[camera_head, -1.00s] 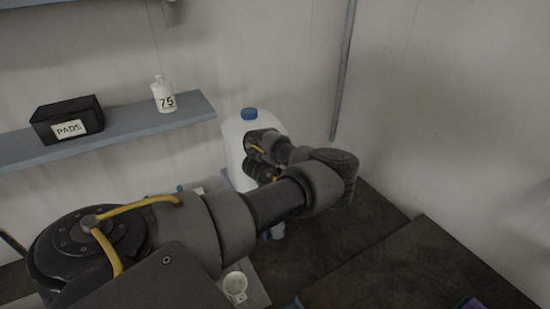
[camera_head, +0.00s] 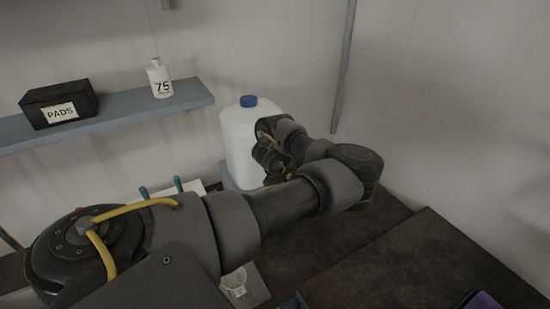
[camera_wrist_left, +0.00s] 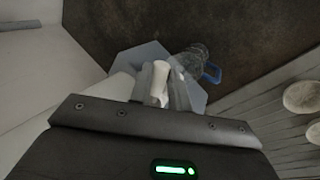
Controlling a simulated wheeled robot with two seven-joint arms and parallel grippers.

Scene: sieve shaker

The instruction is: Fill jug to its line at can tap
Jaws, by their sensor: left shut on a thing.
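The white can (camera_head: 238,145) with a blue cap stands at the back of the bench, partly hidden by my left arm. In the left wrist view, my left gripper (camera_wrist_left: 160,92) is shut on a small white part (camera_wrist_left: 160,76), which looks like the can's tap. The clear jug (camera_wrist_left: 190,62) with a blue handle is just right of the fingers. I cannot make out its line or water level. The can's pale body (camera_wrist_left: 105,95) shows left of the fingers. My right gripper is not in view.
A blue-grey stand (camera_wrist_left: 130,62) lies under the tap area. A shelf (camera_head: 125,108) holds a black PADS box (camera_head: 60,103) and a white bottle (camera_head: 159,78) marked 75. The dark bench (camera_head: 400,265) at right is mostly clear.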

